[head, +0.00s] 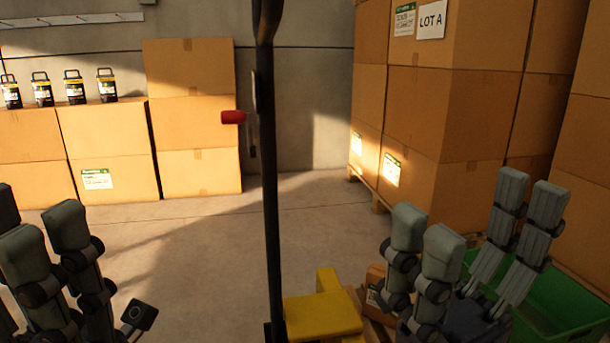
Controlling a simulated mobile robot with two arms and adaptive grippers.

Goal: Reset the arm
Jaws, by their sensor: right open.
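My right gripper (470,225) stands upright at the lower right, in front of a green crate. Its grey fingers are spread apart with nothing between them. My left gripper (45,245) is at the lower left, partly cut off by the frame edge. Its grey fingers point up, and I cannot tell how far apart they are or see anything held. Neither gripper touches a box in this view.
The green crate (575,300) is low right. Stacked cartons (455,110) stand right, more cartons (192,120) at left. Open floor (190,265) lies between.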

